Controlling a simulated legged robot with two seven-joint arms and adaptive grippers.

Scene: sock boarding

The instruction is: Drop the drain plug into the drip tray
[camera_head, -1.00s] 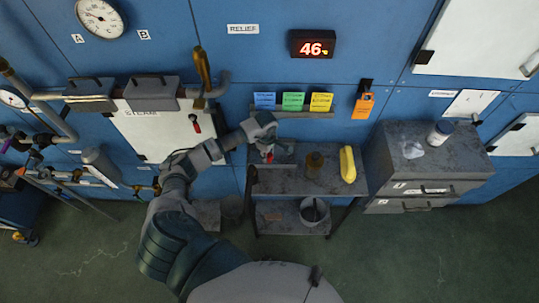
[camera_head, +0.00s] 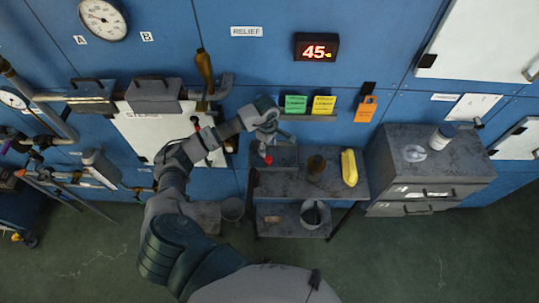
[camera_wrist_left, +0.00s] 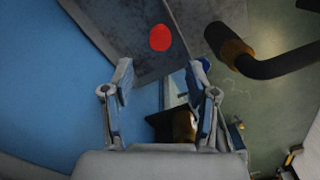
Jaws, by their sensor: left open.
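The red drain plug (camera_head: 268,160) shows at the left end of the cart top, over the grey drip tray (camera_head: 286,154). In the left wrist view the plug (camera_wrist_left: 160,38) appears against the grey tray surface (camera_wrist_left: 190,30), beyond my fingertips and apart from them. I cannot tell exactly how it rests. My left gripper (camera_head: 266,138) is above the plug at the tray's back left. Its two fingers (camera_wrist_left: 162,70) are spread with nothing between them. My right gripper is out of view.
A bucket (camera_head: 314,214) is on the lower shelf. A grey drawer cabinet (camera_head: 425,170) stands right, with floor between. Blue panels with cards (camera_head: 296,104) rise close behind.

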